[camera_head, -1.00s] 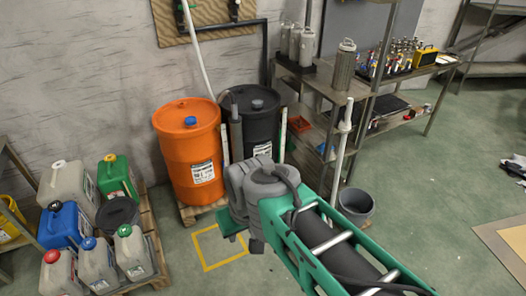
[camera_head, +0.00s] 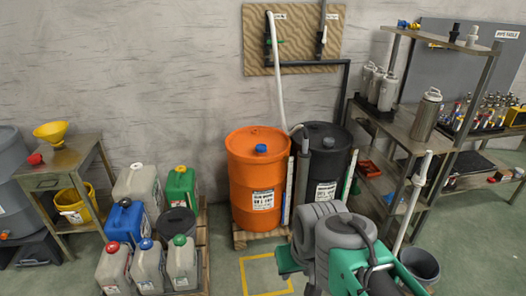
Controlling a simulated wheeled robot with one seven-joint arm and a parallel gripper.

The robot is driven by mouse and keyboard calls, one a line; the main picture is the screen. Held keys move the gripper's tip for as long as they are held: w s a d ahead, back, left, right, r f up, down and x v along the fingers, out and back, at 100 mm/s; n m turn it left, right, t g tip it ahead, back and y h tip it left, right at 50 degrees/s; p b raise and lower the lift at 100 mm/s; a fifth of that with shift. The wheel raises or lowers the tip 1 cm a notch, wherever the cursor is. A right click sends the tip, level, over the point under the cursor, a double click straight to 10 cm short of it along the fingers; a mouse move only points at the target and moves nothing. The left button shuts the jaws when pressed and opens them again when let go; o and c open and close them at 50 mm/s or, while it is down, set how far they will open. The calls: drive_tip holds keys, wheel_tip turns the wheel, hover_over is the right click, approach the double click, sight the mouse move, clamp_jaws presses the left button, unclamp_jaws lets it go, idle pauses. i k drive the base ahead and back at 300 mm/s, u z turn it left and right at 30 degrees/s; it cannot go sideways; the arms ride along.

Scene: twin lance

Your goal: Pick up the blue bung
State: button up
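The blue bung (camera_head: 261,148) sits on the top of the orange drum (camera_head: 257,190), near the middle of the lid. The drum stands upright by the wall and has a white label. My arm reaches in from the lower right, in front of the black drum (camera_head: 322,165). My gripper (camera_head: 290,262) shows as a green part at the arm's left end, low in the view and well below and to the right of the bung. It is apart from the bung. The arm's grey joint hides part of it, so its opening does not show.
A white lance (camera_head: 281,80) leans from the wall board down to the drums. Several jerrycans (camera_head: 126,220) stand on a pallet to the left. A metal shelf (camera_head: 405,130) stands at right, with a grey bucket (camera_head: 420,264) below. A yellow floor square (camera_head: 262,257) lies before the orange drum.

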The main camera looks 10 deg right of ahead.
sight(261, 148)
drive_tip(key=z, duration=0.3)
drive_tip(key=k, duration=0.4)
drive_tip(key=z, duration=1)
drive_tip(key=k, duration=0.9)
drive_tip(key=z, duration=0.45)
drive_tip(key=i, duration=2)
drive_tip(key=u, duration=1.05)
drive_tip(key=i, duration=1.2)
drive_tip(key=u, duration=2.1)
drive_tip(key=i, duration=0.9)
drive_tip(key=u, duration=1.05)
drive_tip(key=i, duration=0.6)
drive_tip(key=u, duration=0.1)
